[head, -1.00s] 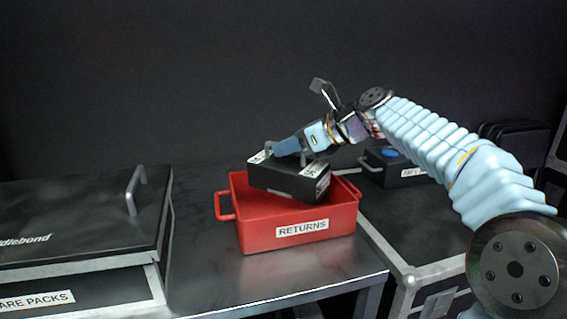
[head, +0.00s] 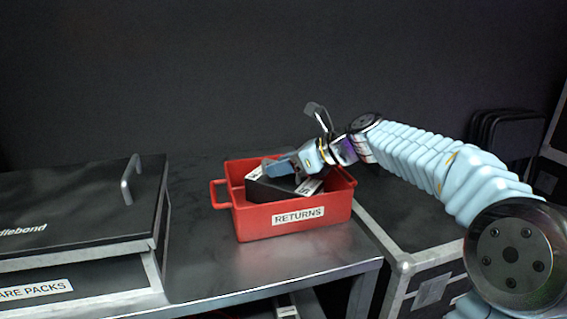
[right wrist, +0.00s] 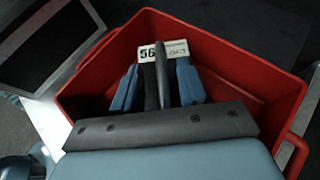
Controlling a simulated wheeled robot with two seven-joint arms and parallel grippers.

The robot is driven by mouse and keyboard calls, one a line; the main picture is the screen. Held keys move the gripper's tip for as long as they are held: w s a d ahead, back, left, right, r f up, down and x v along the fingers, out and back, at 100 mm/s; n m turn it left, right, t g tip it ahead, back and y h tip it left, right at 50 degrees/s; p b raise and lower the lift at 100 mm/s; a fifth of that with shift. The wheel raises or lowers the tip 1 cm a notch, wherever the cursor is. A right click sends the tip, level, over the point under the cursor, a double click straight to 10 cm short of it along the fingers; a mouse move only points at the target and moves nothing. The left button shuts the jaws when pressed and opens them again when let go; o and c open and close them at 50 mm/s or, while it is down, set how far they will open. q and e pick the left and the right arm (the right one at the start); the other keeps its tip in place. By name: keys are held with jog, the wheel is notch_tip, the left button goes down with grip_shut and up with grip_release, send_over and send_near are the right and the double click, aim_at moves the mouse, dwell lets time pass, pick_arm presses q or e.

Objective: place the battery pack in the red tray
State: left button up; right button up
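The battery pack (head: 267,191), a black box with white labels, is inside the red tray (head: 252,222) marked RETURNS. Its top shows near rim height; I cannot tell whether it rests flat on the tray floor. In the right wrist view its label (right wrist: 149,53) and grey handle (right wrist: 162,76) show. My right gripper (head: 281,168) is over the pack, inside the tray's outline. In the right wrist view its blue fingers (right wrist: 158,75) stand on either side of the handle, with a gap on each side. My left gripper is not in view.
The tray stands on a dark metal table (head: 215,265). A black case (head: 75,215) with a grey handle and a SPARE PACKS label stands at the left. Another black case (head: 425,235) with metal edges is at the right, partly under my right arm. Table is clear in front of the tray.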

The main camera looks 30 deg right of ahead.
jog(key=v, duration=1.2)
dwell(0.4)
